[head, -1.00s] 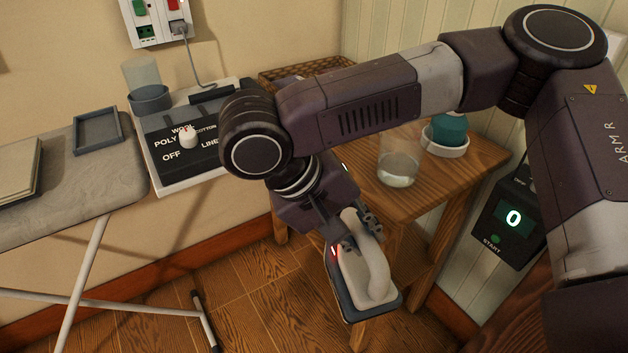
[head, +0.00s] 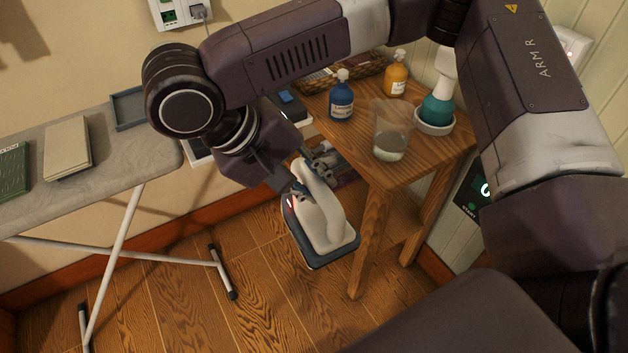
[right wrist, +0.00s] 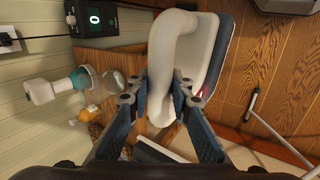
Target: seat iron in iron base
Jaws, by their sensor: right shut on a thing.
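My right gripper (head: 308,178) is shut on the pale handle of the iron (head: 318,226), which has a dark blue lower part. It holds the iron in the air above the floor, in front of the wooden table. In the right wrist view the handle (right wrist: 165,62) runs between the fingers (right wrist: 165,95), with a small red light beside them. The iron base cannot be made out for certain. A white edge (head: 197,152) of the dial panel by the wall shows behind my right arm, which hides most of it. My left gripper is not in view.
The ironing board (head: 105,165) stands left with a grey tray (head: 128,107) and a beige book (head: 67,147). Floor between board and table is open.

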